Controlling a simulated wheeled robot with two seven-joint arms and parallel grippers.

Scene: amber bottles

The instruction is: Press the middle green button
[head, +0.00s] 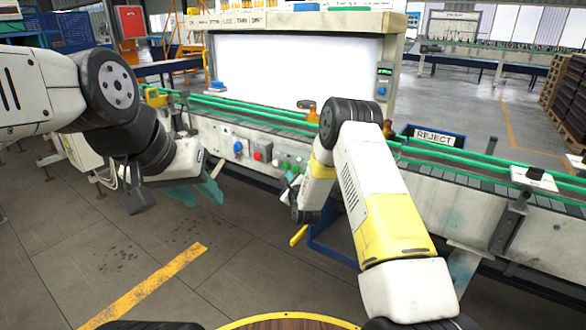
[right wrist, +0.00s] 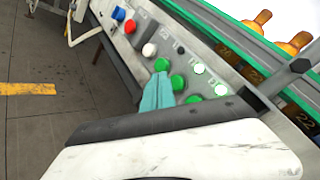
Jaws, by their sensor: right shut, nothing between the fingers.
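The button panel on the conveyor's side shows in the right wrist view. It has a row of three green buttons; the middle green button (right wrist: 178,82) lies between one nearer the white button (right wrist: 162,64) and one nearer my wrist (right wrist: 193,99). My right gripper (right wrist: 163,77) is shut and empty, its teal fingertips overlapping the panel right beside the middle button. I cannot tell whether they touch anything. In the head view my right arm hides most of that gripper. My left gripper (head: 198,192) is open and empty, hanging left of the panel (head: 217,140).
The same panel carries a white button (right wrist: 149,49), a red button (right wrist: 130,26) and a blue button (right wrist: 118,13). Two lit round lamps sit beside the green row. Amber bottles (right wrist: 257,21) stand on the conveyor behind. A blue REJECT bin (head: 436,135) stands beyond the belt.

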